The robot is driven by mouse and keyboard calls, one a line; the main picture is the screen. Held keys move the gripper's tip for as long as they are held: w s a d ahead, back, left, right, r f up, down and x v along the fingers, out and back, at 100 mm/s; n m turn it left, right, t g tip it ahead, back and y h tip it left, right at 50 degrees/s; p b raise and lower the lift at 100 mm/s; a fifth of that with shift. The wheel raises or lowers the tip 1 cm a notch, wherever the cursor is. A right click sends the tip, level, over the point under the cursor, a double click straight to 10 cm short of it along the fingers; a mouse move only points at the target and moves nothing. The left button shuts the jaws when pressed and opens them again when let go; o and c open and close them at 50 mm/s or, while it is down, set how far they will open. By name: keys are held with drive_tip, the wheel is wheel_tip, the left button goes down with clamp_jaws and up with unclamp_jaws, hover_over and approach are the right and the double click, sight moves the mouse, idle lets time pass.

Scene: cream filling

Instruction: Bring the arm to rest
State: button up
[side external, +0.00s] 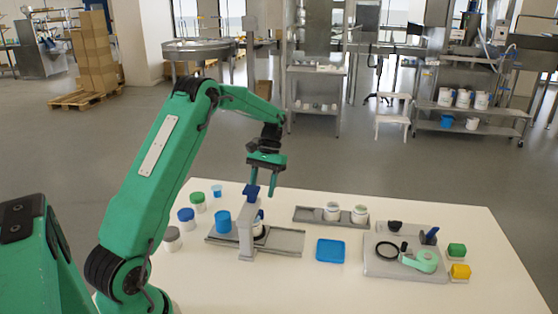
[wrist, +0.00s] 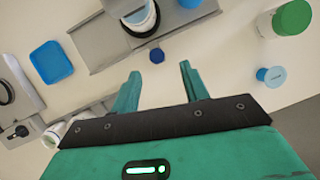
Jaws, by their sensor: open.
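My gripper (side external: 263,193) hangs over the white table with its fingers pointing down, behind and above the grey dispenser stand (side external: 246,235). In the wrist view my gripper (wrist: 160,70) shows its two green fingers spread apart with nothing between them. A blue piece (side external: 251,191) tops the stand, and the left finger appears close to it; I cannot tell whether they touch. A white jar (wrist: 140,18) with a dark ring around it stands on the grey track (wrist: 97,45) by the stand. A blue cup (side external: 222,222) is to its left.
Lidded jars, green (side external: 198,202), blue (side external: 186,219) and grey (side external: 172,239), stand at left near a small light-blue cup (side external: 217,191). Two jars (side external: 332,211) sit on a back tray. A blue square tray (side external: 330,250) and a tool board (side external: 383,266) lie right.

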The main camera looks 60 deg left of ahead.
drive_tip(key=shift+w+a+r, duration=0.1)
drive_tip(key=shift+w+r, duration=0.05)
drive_tip(key=shift+r, duration=0.35)
drive_tip(key=shift+r, duration=0.1)
drive_tip(key=s+d+r+m+t+y, duration=0.2)
drive_tip(key=s+d+r+m+t, duration=0.3)
drive_tip(key=d+r, duration=0.85)
drive_tip(key=s+d+t, duration=0.2)
drive_tip(key=s+d, duration=0.2)
drive_tip(key=s, duration=0.3)
drive_tip(key=s+d+m+t, duration=0.1)
drive_tip(key=s+d+t, duration=0.1)
drive_tip(key=s+d, duration=0.3)
drive_tip(key=shift+s+d+r+m, duration=0.25)
drive_tip(key=shift+s+r, duration=0.2)
drive_tip(key=shift+s, duration=1.15)
